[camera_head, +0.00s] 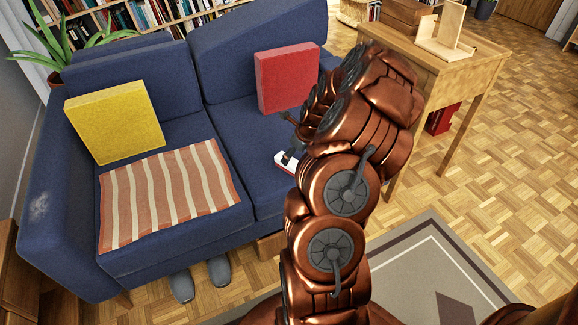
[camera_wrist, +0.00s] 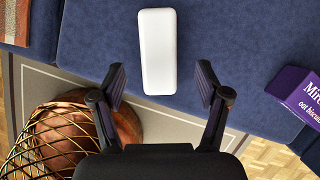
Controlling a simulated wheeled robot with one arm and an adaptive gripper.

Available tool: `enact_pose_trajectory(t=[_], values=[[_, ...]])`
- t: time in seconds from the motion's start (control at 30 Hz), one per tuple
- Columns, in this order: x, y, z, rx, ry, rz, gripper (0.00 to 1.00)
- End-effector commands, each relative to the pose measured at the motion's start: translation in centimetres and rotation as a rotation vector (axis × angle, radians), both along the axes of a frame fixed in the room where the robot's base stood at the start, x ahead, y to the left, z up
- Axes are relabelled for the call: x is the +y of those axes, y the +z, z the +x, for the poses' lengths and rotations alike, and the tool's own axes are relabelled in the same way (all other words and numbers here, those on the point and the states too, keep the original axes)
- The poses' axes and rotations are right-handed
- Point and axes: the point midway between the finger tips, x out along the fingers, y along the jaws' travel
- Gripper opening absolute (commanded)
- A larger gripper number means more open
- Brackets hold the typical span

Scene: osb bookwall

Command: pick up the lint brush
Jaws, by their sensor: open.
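A smooth white oblong with rounded corners, which I take to be the lint brush (camera_wrist: 157,50), lies on the blue sofa seat in the wrist view. No bristles or handle show from this side. My gripper (camera_wrist: 161,80) is open and empty. Its two dark fingers are apart, one to each side of the near end of the white oblong, with a gap on both sides.
A purple biscuit box (camera_wrist: 299,98) is right of the white oblong. On the sofa (camera_head: 195,132) are a yellow cushion (camera_head: 115,122), a red cushion (camera_head: 286,78) and a striped blanket (camera_head: 168,195). A wooden table (camera_head: 440,70) stands right. Grey slippers (camera_head: 219,271) are on the floor.

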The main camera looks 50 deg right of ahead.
Motion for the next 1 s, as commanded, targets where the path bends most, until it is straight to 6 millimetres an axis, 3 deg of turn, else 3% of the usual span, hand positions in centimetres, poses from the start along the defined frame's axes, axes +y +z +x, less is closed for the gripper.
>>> enact_pose_trajectory(t=[0.43,1.0], values=[[0.3,-4.8,1.9,0.0,0.004,-0.002,0.75],[0.2,-5.1,2.0,0.001,0.002,-0.002,0.75]])
